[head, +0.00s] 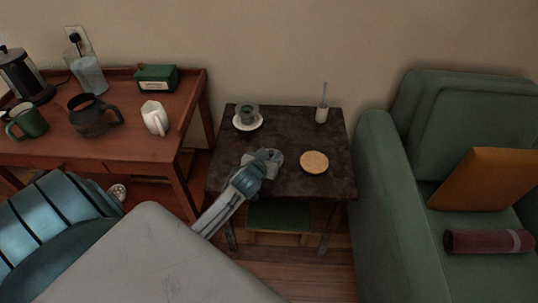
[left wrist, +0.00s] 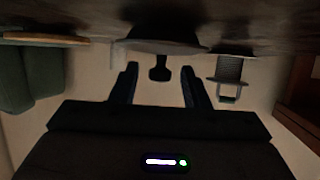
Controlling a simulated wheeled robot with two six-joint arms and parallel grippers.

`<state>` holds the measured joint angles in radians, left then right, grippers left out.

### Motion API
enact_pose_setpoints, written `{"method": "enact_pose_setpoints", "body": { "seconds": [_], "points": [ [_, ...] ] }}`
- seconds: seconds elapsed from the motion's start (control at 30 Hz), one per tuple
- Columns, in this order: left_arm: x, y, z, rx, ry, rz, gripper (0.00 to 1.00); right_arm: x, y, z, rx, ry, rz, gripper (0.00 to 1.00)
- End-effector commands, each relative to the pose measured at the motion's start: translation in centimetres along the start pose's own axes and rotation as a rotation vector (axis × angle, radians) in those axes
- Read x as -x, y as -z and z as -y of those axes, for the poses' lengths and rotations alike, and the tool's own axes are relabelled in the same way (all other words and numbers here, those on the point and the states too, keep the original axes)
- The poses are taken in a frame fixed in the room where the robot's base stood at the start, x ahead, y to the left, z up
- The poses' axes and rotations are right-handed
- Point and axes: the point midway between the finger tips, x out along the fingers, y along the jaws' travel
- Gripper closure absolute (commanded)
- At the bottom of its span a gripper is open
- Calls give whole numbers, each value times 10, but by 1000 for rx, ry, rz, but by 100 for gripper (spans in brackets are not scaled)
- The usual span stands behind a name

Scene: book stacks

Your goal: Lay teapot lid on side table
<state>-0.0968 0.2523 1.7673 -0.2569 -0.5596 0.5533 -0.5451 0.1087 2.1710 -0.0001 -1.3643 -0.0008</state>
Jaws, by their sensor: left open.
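The side table (head: 320,127) is a dark, square-topped table in the middle of the head view. My left gripper (head: 265,158) is low over its front left part. In the left wrist view, which is upside down, the teapot lid (left wrist: 165,46) is a grey disc with a dark knob (left wrist: 160,72), resting on the tabletop. The knob is between the two open fingers, with a gap on each side. In the head view the lid is hard to tell apart from the gripper. My right gripper is not in view.
On the side table are a glass cup on a saucer (head: 248,121), a tan round disc (head: 314,162) and a white holder with a stick (head: 321,114). A brown table (head: 150,89) with mugs stands left. A green armchair (head: 375,175) stands right.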

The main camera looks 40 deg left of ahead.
Motion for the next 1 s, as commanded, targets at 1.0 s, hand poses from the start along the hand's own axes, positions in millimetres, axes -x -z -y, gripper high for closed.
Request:
{"method": "enact_pose_setpoints", "body": {
  "seconds": [1.0],
  "points": [
    [179,-139,-3,-162,17,548,58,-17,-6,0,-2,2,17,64]
  ]
}}
